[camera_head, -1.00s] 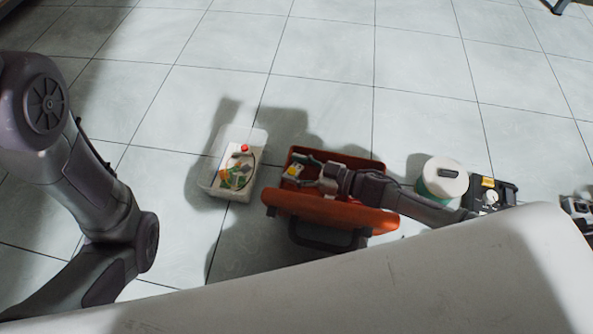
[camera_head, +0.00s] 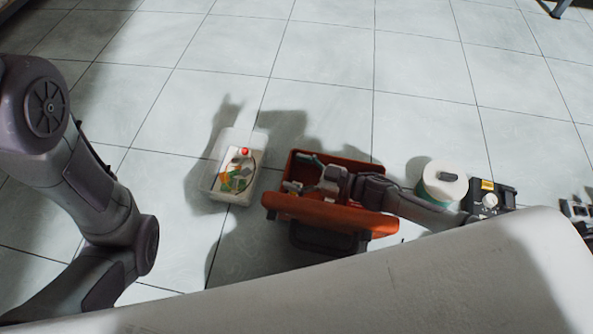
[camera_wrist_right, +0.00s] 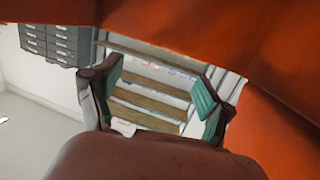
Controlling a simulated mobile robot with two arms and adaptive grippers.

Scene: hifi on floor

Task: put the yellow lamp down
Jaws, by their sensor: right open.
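The yellow lamp does not show clearly in either view now. An orange toolbox (camera_head: 325,214) stands open on the floor in the head view, and its orange walls (camera_wrist_right: 275,135) frame the right wrist view. My right gripper (camera_head: 294,187) is at the left part of the toolbox opening, low between its walls. In the right wrist view its two teal-padded fingers (camera_wrist_right: 160,98) are apart, with nothing seen between them. The toolbox's inside is mostly hidden by my right arm and the wall. My left arm shows at the left, but its gripper is out of view.
A clear bin (camera_head: 216,192) with a red-topped item and small coloured pieces stands left of the toolbox. A white and green roll (camera_head: 443,183) and a black device (camera_head: 490,197) stand to the right. The tiled floor (camera_head: 330,60) behind is clear.

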